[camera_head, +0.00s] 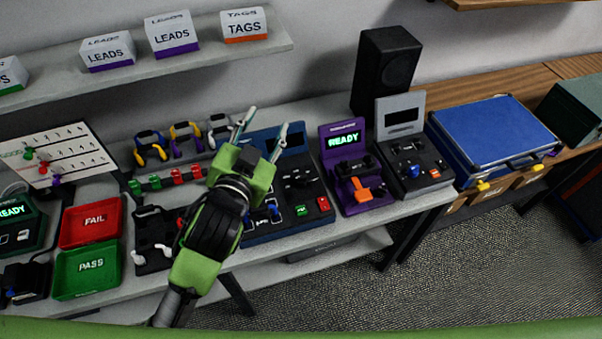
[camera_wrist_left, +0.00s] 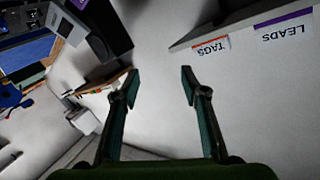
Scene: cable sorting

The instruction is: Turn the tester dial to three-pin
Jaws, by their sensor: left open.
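A blue tester (camera_head: 320,188) stands on the bench, with black control parts, a green button and a red button on its panel. My left gripper covers part of it, and I cannot make out the dial setting. A purple tester (camera_head: 348,207) with a lit READY screen and an orange part stands to its right. A dark grey tester (camera_head: 436,165) with a blank screen stands further right. My left gripper (camera_head: 265,120) is open and empty above the back of the blue tester. In the left wrist view its fingers (camera_wrist_left: 160,80) are apart. My right gripper is out of view.
Green PASS (camera_head: 67,282) and red FAIL (camera_head: 77,240) trays lie at left. A rack of coiled leads (camera_head: 152,158) stands behind my left arm. A black speaker (camera_head: 385,72) and a blue case (camera_head: 495,128) stand at right. A shelf (camera_head: 150,64) with labelled boxes hangs above.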

